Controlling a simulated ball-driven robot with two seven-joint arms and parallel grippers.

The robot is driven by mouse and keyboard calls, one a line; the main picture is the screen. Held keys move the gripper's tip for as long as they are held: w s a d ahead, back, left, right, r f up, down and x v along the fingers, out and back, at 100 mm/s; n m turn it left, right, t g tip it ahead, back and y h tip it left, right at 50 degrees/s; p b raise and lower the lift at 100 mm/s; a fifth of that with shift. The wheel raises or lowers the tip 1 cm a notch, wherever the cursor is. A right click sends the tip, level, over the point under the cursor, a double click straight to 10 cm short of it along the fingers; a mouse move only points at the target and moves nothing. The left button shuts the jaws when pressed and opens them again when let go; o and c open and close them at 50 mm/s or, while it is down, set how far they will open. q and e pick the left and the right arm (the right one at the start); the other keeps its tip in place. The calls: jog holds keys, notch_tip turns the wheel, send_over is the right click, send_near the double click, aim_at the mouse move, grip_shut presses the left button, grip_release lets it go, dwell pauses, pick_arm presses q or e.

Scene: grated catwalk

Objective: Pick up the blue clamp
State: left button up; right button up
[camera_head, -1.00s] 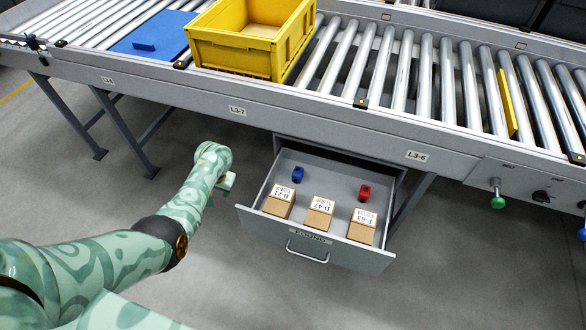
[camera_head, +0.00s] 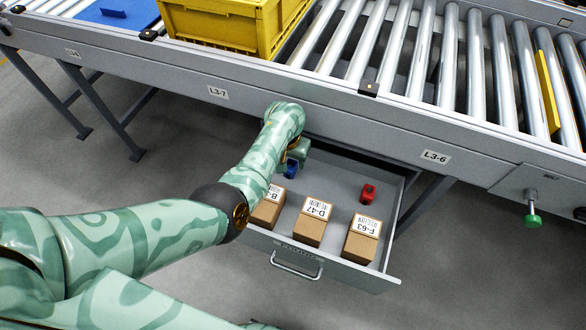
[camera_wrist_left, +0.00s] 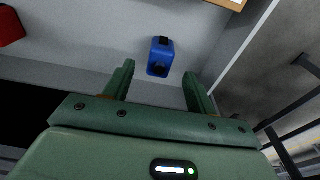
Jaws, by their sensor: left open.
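The blue clamp (camera_head: 291,169) lies in the open drawer (camera_head: 340,185), near its left rear part. My left gripper (camera_head: 300,152) is at the clamp and partly covers it in the head view. In the left wrist view, the open left gripper (camera_wrist_left: 159,73) has the blue clamp (camera_wrist_left: 160,56) just ahead of its fingertips, roughly centred between them. The fingers are not closed on it. My right gripper does not show clearly.
A red clamp (camera_head: 368,193) lies in the drawer to the right. Boxes D-47 (camera_head: 313,222), F-63 (camera_head: 362,240) and another (camera_head: 267,212) stand along the drawer's front. The conveyor frame (camera_head: 330,105) overhangs behind; a yellow crate (camera_head: 230,25) sits on it.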

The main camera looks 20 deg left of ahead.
aim_at(290, 163)
pick_arm(q)
jog(key=f+b, duration=0.1)
jog(key=f, duration=0.1)
jog(key=f+b, duration=0.1)
jog(key=f, duration=0.1)
jog(key=f+b, duration=0.2)
jog(key=shift+w, duration=0.25)
jog(key=shift+w+f, duration=0.1)
jog(key=shift+r, duration=0.25)
jog(key=c, duration=1.1)
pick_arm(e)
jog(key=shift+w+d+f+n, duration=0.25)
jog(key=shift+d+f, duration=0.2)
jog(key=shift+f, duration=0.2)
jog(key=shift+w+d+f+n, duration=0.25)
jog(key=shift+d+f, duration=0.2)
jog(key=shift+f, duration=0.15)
